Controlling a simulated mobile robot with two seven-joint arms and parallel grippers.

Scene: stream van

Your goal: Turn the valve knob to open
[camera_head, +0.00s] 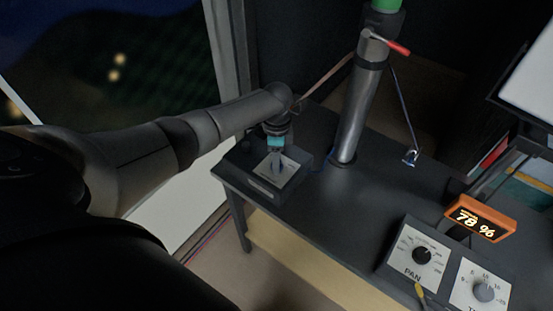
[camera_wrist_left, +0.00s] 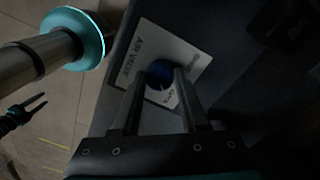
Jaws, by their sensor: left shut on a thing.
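The air valve panel (camera_head: 291,180) is a pale plate on a dark box at the table's left end. My left gripper (camera_head: 278,165) points down onto it from above. In the left wrist view the plate (camera_wrist_left: 187,58) carries the words AIR VALVE and a round blue valve knob (camera_wrist_left: 160,72). The two fingers of my left gripper (camera_wrist_left: 159,82) are shut on the knob, one on each side. In the head view the gripper hides the knob. At the left wrist view's left edge, a small dark two-pronged shape looks like my right gripper (camera_wrist_left: 36,105), its fingers apart.
A thick metal post (camera_head: 357,115) with a red lever (camera_head: 391,45) stands right of the valve panel. Dial panels marked PAN (camera_head: 405,262) and an orange display (camera_head: 482,219) sit at the right. The middle of the dark table (camera_head: 335,210) is clear.

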